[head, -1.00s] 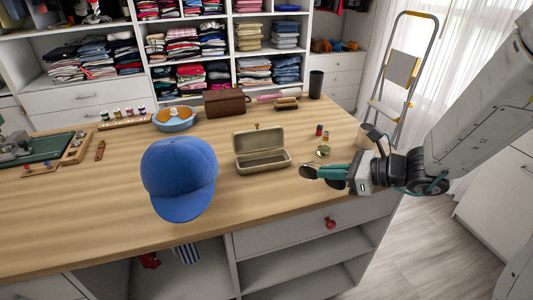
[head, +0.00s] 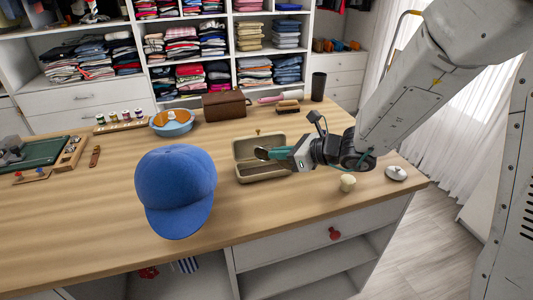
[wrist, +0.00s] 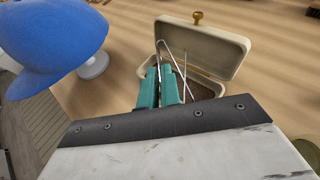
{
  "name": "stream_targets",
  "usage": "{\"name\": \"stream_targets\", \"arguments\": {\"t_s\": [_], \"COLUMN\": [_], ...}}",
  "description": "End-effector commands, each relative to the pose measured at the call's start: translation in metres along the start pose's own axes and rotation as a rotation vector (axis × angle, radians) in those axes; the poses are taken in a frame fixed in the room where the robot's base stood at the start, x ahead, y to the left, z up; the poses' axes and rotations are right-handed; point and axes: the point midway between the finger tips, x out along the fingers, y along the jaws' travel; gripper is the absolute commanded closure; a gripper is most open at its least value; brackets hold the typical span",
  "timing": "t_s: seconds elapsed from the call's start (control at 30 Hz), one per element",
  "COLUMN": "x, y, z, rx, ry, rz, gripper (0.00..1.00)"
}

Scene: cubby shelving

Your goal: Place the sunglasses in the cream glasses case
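The cream glasses case (head: 250,175) stands open on the wooden counter, its lid raised at the back. My gripper (head: 268,154) is over the case, reaching in from the right. It is shut on the sunglasses (head: 261,153), whose dark lens shows at the fingertips in the head view. In the wrist view the teal fingers (wrist: 159,88) point into the case (wrist: 203,45), and the thin wire arms of the sunglasses (wrist: 172,58) stick out beyond them. The lenses are hidden there. I cannot tell whether the sunglasses touch the case floor.
A blue cap (head: 175,190) on a stand is left of the case. A small cream cup (head: 347,183) and a white mouse-like object (head: 396,173) are to the right. A brown box (head: 226,104) and a blue bowl (head: 172,123) stand behind. The counter's front is clear.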

Motion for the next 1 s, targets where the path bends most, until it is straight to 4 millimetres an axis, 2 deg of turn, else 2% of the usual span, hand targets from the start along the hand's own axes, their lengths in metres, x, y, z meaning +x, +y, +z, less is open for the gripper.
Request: {"name": "stream_targets", "arguments": {"t_s": [0.17,0.33,0.43,0.93,1.0], "x": [0.013,0.041,0.043,0.046,0.046], "y": [0.002,0.002,0.001,0.001,0.001], "z": [0.005,0.017,0.002,-0.005,-0.005], "rx": [-0.001,-0.001,0.003,0.002,0.001], "ry": [0.000,0.000,0.002,0.001,0.000], "rz": [0.003,0.004,0.002,0.001,0.001], "gripper": [1.00,1.00,1.00,1.00,0.81]}}
